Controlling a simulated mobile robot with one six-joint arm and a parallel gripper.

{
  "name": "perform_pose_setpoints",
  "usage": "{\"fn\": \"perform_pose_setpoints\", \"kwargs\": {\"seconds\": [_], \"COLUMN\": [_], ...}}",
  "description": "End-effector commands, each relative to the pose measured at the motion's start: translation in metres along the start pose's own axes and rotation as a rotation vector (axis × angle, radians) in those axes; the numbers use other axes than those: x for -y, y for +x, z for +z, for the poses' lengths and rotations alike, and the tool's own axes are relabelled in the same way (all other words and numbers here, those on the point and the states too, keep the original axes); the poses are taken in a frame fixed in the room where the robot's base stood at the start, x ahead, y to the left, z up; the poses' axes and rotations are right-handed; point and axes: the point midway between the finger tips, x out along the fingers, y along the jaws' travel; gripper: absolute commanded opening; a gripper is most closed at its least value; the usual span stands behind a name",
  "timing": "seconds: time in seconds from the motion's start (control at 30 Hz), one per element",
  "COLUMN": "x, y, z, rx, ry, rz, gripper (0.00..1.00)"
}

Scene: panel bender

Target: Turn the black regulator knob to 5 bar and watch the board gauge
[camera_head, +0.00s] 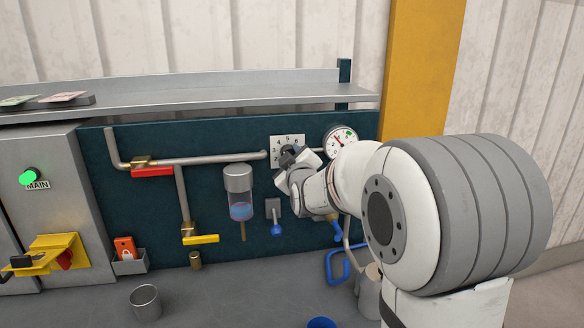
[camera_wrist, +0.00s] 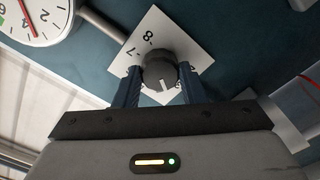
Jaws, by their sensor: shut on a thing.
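The black regulator knob (camera_wrist: 159,72) sits on a white numbered dial plate (camera_wrist: 186,48) in the wrist view. A white mark shows on its face. My gripper (camera_wrist: 160,84) has a finger on each side of the knob and is shut on it. In the head view the dial plate (camera_head: 287,141) shows above my gripper (camera_head: 290,157), which hides part of the knob. The round white board gauge (camera_head: 341,142) is just right of the plate, with a red needle and a green patch. It is partly cut off in the wrist view (camera_wrist: 34,18); its exact reading is too small to tell.
Left of the knob are a pipe with a red-handled valve (camera_head: 152,172), a yellow-handled valve (camera_head: 201,239) and a bowl with blue liquid (camera_head: 240,200). A blue-tipped lever (camera_head: 276,229) hangs below. A metal shelf (camera_head: 220,98) runs above the board. A metal cup (camera_head: 146,303) stands on the bench.

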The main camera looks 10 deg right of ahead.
Motion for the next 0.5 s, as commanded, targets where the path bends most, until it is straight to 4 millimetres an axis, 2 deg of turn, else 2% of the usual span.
{"fn": "perform_pose_setpoints", "kwargs": {"seconds": [0.03, 0.5], "x": [0.0050, 0.0048], "y": [0.0000, -0.0001], "z": [0.0048, 0.0038], "rx": [-0.005, -0.005], "ry": [0.039, 0.483], "rz": [0.004, 0.002], "gripper": [0.14, 0.14]}}
